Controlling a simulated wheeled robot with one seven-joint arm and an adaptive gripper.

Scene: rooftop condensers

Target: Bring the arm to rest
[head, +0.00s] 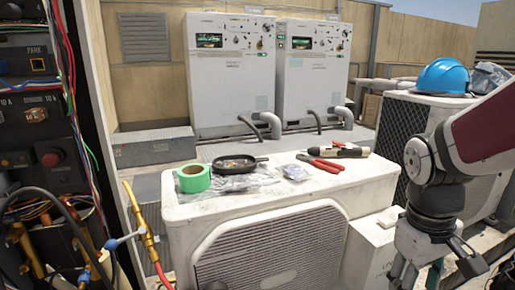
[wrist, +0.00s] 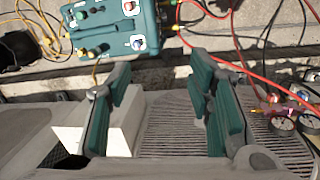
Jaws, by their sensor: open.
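My gripper (head: 436,268) hangs at the lower right of the head view, pointing down, beside the right end of a white condenser unit (head: 290,200). In the wrist view my gripper (wrist: 164,103) shows two teal-padded fingers spread wide apart. Nothing is between the pads. Below them are a white box (wrist: 122,130) and a ribbed grey surface (wrist: 172,130). The fingertips are partly cut off by the lower edge of the head view.
The condenser top carries green tape (head: 193,178), a black pan (head: 236,163) and red-handled pliers (head: 320,163). A blue hard hat (head: 443,76) sits on another unit at right. A teal device (wrist: 112,25) with hoses lies on the ground. An open electrical panel (head: 40,130) stands at left.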

